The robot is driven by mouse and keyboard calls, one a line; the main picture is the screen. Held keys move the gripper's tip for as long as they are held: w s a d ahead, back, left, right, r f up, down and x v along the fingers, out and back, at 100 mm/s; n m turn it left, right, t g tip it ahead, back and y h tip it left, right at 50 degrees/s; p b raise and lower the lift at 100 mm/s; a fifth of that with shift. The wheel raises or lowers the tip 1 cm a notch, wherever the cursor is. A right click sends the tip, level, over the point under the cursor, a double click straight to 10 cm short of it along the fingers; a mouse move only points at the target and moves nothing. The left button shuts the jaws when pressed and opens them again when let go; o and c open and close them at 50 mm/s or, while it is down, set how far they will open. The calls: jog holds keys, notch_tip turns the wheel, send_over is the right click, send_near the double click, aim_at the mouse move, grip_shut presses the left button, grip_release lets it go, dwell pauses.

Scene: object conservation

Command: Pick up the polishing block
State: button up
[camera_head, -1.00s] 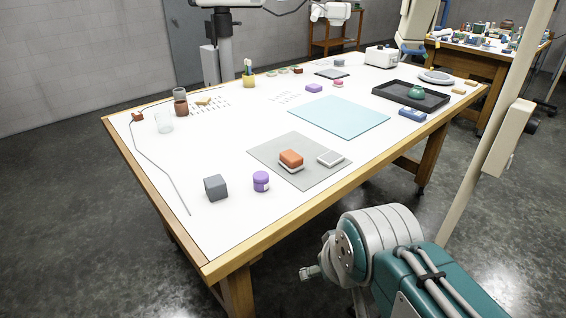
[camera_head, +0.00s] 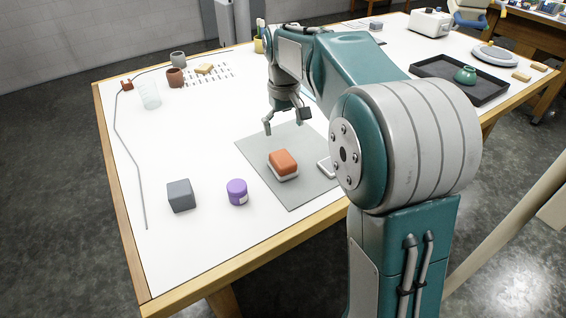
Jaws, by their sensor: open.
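An orange block on a pale base (camera_head: 283,161), which looks like the polishing block, lies on a grey mat (camera_head: 262,143) near the front edge of the table. My gripper (camera_head: 286,123) is open and empty, fingers pointing down over the far part of the mat. It is apart from the block, behind and above it in the picture. The block is fully in view.
A grey cube (camera_head: 181,196) and a purple jar (camera_head: 237,192) stand left of the mat. A pale flat piece (camera_head: 325,168) on the mat is partly hidden by my arm. A black tray (camera_head: 431,67) with a green pot lies at right.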

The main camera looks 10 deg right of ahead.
aim_at(283, 158)
jog(key=shift+w+a+f, duration=0.15)
jog(key=shift+f, duration=0.15)
jog(key=f, duration=0.6)
jog(key=shift+d+f, duration=0.1)
jog(key=shift+d, duration=0.25)
jog(key=f, duration=0.2)
jog(key=a+f, duration=0.1)
jog(key=f, duration=0.1)
jog(key=shift+w+f, duration=0.15)
jog(key=shift+d, duration=0.15)
jog(key=shift+c, duration=0.3)
jog(key=c, duration=1)
